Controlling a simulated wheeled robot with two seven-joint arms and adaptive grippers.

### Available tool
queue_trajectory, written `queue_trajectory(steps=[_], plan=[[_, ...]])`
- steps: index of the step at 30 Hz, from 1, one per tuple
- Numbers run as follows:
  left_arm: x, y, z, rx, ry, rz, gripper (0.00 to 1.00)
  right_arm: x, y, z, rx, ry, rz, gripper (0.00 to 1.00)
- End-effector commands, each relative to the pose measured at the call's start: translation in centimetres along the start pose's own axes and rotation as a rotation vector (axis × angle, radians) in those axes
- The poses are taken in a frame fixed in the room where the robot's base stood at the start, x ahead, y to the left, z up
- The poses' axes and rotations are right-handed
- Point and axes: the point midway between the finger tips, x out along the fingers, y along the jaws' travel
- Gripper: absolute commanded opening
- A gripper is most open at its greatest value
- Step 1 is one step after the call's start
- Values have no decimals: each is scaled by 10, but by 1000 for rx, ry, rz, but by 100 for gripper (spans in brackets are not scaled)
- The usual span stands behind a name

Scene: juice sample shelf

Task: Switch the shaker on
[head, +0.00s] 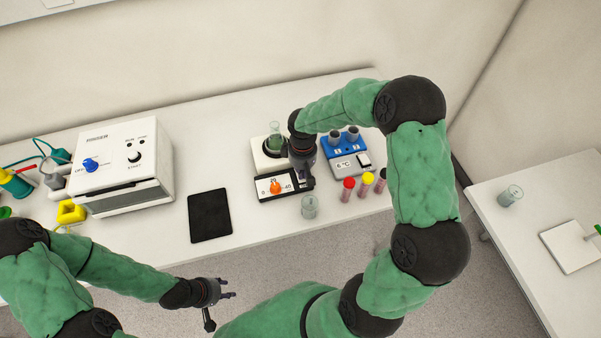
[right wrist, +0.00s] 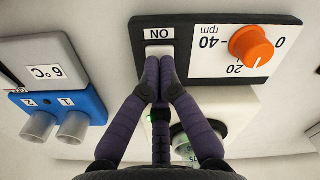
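The shaker (head: 264,160) is a white unit on the bench with a black-edged front panel (head: 266,190). The panel carries an orange knob (right wrist: 252,46) on a 0-20-40 rpm scale and a pale switch (right wrist: 160,48) marked ON. My right gripper (right wrist: 158,84) has its fingertips together, at the lower edge of the switch in the right wrist view; I cannot tell whether they press it. A small green light (right wrist: 151,118) shows beside the fingers. A flask with green liquid (head: 275,136) stands on the shaker. My left gripper (head: 230,290) is open and empty, off the bench's front edge.
A blue and grey 6 °C block (head: 345,152) stands right of the shaker. Several capped tubes (head: 366,181) and a glass beaker (head: 309,207) stand in front. A black pad (head: 210,215) and a white box (head: 120,165) are to the left.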

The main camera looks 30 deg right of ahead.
Motion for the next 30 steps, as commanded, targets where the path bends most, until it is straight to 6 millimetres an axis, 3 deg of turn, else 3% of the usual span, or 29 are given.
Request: queue_trajectory(steps=[22,30], plan=[[-35,12,1,0,0,0,40,-55,0,0,0,1,0,0],[-38,13,1,0,0,0,40,-59,0,0,0,1,0,0]])
